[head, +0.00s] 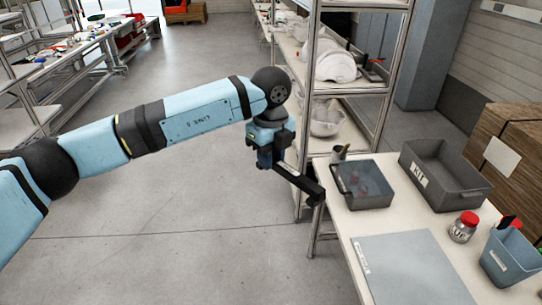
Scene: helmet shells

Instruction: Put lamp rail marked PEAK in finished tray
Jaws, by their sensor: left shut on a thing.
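My left gripper (265,160) hangs from the wrist near the table's far left corner. It is shut on a dark, slim, angled bar (300,183), which slants down to the right and ends close to the table's left edge. I take this bar for the lamp rail; no PEAK marking is readable. A shallow grey tray (366,203) stands on the table just right of the bar's end, with faint reddish shapes inside. I cannot read a label that names it the finished tray. My right gripper is not in view.
On the table (338,236) are a grey bin marked KIT (458,199), a red-lidded jar (462,229), a blue-grey bin (511,262) with red and black items, a small cup (339,155) and a flat grey mat (405,268). A shelf rack (309,95) with white helmet shells stands behind.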

